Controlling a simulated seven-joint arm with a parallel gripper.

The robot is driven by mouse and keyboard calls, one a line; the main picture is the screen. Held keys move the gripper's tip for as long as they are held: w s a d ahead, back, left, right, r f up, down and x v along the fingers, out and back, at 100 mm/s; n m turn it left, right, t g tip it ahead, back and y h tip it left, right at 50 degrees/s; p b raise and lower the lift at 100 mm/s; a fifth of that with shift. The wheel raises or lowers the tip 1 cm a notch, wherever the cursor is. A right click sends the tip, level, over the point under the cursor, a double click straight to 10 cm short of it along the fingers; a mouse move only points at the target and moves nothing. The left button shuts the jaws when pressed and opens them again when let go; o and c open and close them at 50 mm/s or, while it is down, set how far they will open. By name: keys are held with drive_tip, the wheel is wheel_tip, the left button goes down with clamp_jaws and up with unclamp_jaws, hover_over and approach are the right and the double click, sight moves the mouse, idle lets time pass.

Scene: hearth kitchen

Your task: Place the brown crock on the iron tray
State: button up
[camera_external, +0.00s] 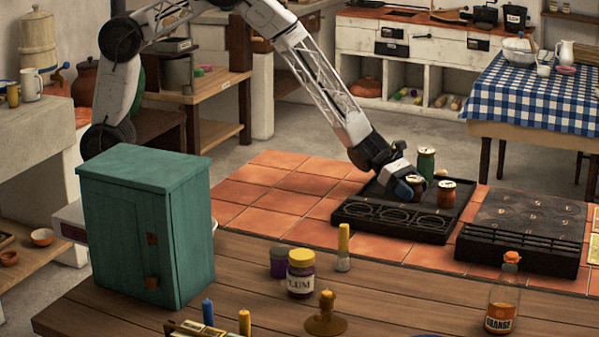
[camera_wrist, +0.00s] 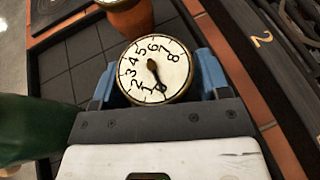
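A brown crock with a round numbered dial on its lid (camera_wrist: 155,72) stands between the blue fingers of my gripper (camera_wrist: 157,80) in the wrist view. The external view shows this crock (camera_external: 417,190) beside my gripper (camera_external: 406,188), at the black compartmented tray (camera_external: 375,228) on the tiles. The fingers flank the lid closely on both sides; whether they press on it I cannot tell. The crock's lower body is hidden. A wide black stand with numbered round places (camera_external: 530,212) lies to the right; it may be the iron tray.
An orange-brown jar (camera_external: 446,194) stands right of the crock and a green jar (camera_external: 427,163) stands behind it. Both are close to my gripper. A narrow tiled gap separates the black tray from the stand. The stand's top looks empty.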

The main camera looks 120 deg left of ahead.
drive_tip(key=shift+o, duration=0.9)
drive_tip(key=shift+r, duration=0.15)
drive_tip(key=shift+v, duration=3.75)
